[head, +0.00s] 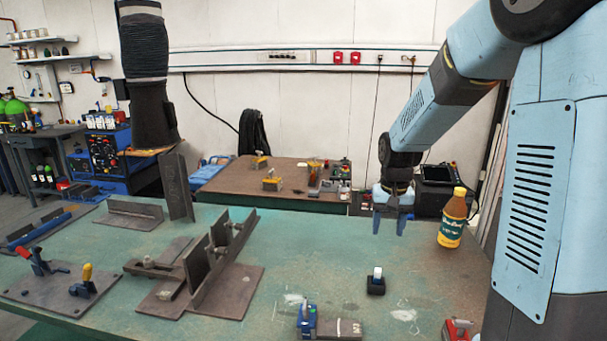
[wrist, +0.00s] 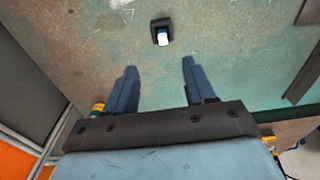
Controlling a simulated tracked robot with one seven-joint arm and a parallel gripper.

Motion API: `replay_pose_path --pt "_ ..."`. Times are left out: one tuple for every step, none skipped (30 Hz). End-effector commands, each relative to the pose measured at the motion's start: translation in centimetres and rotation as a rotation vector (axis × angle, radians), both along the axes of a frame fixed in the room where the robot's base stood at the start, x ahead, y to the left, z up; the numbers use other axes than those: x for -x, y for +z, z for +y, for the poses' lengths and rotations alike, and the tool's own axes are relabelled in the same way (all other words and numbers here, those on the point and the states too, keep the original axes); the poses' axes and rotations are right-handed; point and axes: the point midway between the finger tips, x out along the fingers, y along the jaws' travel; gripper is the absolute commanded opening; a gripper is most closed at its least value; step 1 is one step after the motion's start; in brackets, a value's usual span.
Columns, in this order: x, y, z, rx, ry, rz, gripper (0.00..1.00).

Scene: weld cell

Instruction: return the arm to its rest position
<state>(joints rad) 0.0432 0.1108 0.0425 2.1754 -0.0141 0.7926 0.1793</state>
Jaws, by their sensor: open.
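My blue arm reaches in from the right in the head view and bends downward over the far side of the green table (head: 310,262). My gripper (head: 388,226) hangs fingers down above the table's far edge. Its two blue fingers are apart with nothing between them. The wrist view also shows my gripper (wrist: 157,80) with its fingers spread and empty. A small black holder with a white top (head: 376,281) stands on the table in front of the gripper. It also shows in the wrist view (wrist: 161,32), beyond the fingertips.
A bottle with a yellow cap (head: 453,218) stands at the table's right, near my gripper. Steel plates and angle pieces (head: 215,262) fill the left. A blue tool (head: 307,320) and a red tool (head: 457,330) are at the front. The middle right is mostly clear.

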Motion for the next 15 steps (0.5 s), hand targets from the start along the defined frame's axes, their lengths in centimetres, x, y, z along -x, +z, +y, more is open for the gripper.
replay_pose_path --pt "0.9 1.3 0.0 0.002 0.006 -0.021 0.54" --pt "1.4 1.9 0.0 0.003 0.01 -0.031 0.54" --pt "2.0 2.8 0.0 0.005 0.015 -0.045 0.54" --pt "2.5 3.4 0.1 0.006 0.019 -0.055 0.54" --pt "3.0 3.9 0.1 0.006 0.023 -0.064 0.54" --pt "3.7 4.7 0.1 0.007 0.029 -0.078 0.54" --pt "4.2 5.2 0.1 0.008 0.033 -0.088 0.54" --pt "4.7 5.7 0.1 0.01 0.037 -0.098 0.54" --pt "5.4 6.4 0.1 0.01 0.041 -0.11 0.54" --pt "6.0 6.9 0.1 0.011 0.045 -0.12 0.54" --pt "6.5 7.4 0.1 0.012 0.049 -0.13 0.54" --pt "7.3 8.0 0.2 0.014 0.055 -0.142 0.54" --pt "7.8 8.4 0.2 0.015 0.059 -0.152 0.54" --pt "8.4 8.9 0.2 0.016 0.063 -0.162 0.54" --pt "9.1 9.4 0.2 0.017 0.068 -0.176 0.54"
